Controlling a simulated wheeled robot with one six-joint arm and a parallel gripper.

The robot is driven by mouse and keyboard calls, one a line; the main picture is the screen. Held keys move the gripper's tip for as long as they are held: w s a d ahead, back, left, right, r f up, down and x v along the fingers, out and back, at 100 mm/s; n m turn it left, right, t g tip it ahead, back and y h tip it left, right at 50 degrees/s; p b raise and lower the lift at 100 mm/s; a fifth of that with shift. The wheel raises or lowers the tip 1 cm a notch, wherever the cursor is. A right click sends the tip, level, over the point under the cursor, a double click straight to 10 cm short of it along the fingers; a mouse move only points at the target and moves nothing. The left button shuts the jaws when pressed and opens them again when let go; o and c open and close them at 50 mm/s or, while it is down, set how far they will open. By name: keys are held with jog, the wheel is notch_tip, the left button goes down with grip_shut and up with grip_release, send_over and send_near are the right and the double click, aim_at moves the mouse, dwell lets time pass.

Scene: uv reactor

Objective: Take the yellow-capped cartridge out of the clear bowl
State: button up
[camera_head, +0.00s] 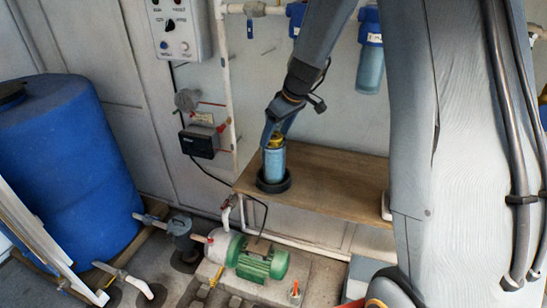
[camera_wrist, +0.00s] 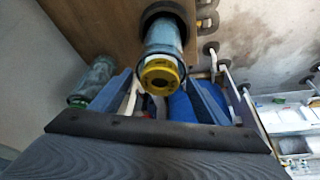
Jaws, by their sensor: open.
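The yellow-capped cartridge (camera_wrist: 160,74) stands in the clear bluish bowl (camera_wrist: 165,38), with its yellow cap at the bowl's open top. In the head view the bowl (camera_head: 273,166) stands upright in a black ring holder (camera_head: 273,184) on a wooden shelf, and part of the yellow cap (camera_head: 276,143) shows. My gripper (camera_wrist: 160,95) is open and empty, above the cap. In the wrist view its blue-grey fingers lie left and right of the cap. I cannot tell whether either finger touches it. The cartridge's body is mostly hidden inside the bowl.
The wooden shelf (camera_head: 335,182) is clear right of the holder. A blue-topped filter housing (camera_head: 370,55) hangs on the wall at the right. A white pipe (camera_head: 228,90) and a black box (camera_head: 199,142) are left. A green pump motor (camera_head: 258,260) stands below; a blue barrel (camera_head: 65,170) stands left.

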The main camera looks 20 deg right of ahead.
jog(key=c, duration=1.5)
jog(key=shift+r, duration=0.1)
jog(key=shift+r, duration=0.55)
notch_tip(320, 180, up, 16)
jog(key=r+b, duration=0.1)
jog(key=b, duration=0.4)
jog(key=s+d+b, duration=0.1)
jog(key=s+d, duration=0.2)
jog(key=s, duration=0.2)
jog(key=s+d+b, duration=0.2)
jog(key=s+d, duration=0.1)
jog(key=s, duration=0.2)
jog(key=s+d+b, duration=0.1)
jog(key=s+d, duration=0.3)
jog(key=s, duration=0.1)
jog(key=shift+d+f, duration=0.1)
jog(key=shift+f, duration=0.05)
